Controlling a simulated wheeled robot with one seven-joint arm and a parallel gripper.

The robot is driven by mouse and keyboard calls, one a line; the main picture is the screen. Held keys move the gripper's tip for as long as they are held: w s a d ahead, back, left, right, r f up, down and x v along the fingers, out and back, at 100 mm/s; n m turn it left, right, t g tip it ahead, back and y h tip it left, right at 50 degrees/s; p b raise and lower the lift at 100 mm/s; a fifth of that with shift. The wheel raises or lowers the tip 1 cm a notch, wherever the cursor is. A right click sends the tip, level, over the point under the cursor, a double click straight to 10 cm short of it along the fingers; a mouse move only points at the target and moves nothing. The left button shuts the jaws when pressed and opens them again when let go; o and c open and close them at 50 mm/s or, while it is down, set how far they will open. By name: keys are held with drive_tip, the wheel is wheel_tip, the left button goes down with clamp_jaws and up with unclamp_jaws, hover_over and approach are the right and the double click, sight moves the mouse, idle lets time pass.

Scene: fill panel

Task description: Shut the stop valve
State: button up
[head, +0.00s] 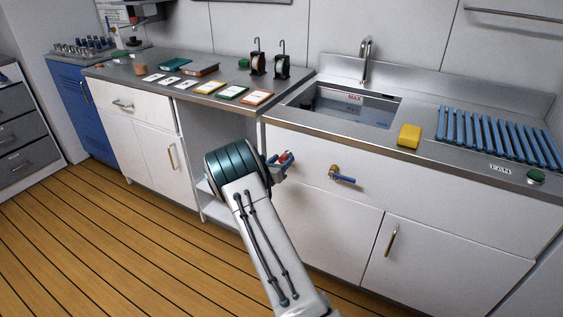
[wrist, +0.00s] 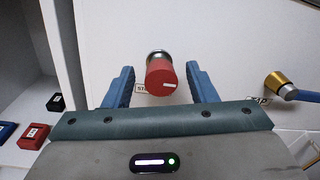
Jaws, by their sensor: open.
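My gripper (wrist: 160,88) is open, with one blue finger on each side of the knob and gaps showing. In the head view my gripper (head: 282,166) is at the cabinet front below the sink, with the red knob (head: 285,157) between its fingers. A brass tap valve with a blue lever (head: 341,176) is to the right; it also shows in the wrist view (wrist: 276,84).
The sink (head: 350,105) is set into the counter above. A yellow sponge (head: 409,135) and a blue rack (head: 490,130) are on the counter. Small red (wrist: 33,137) and black (wrist: 56,102) boxes sit on the open shelf at left. Wooden floor is clear at left.

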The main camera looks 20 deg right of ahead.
drive_tip(key=c, duration=1)
drive_tip(key=shift+f+b, duration=0.1)
drive_tip(key=shift+b, duration=0.2)
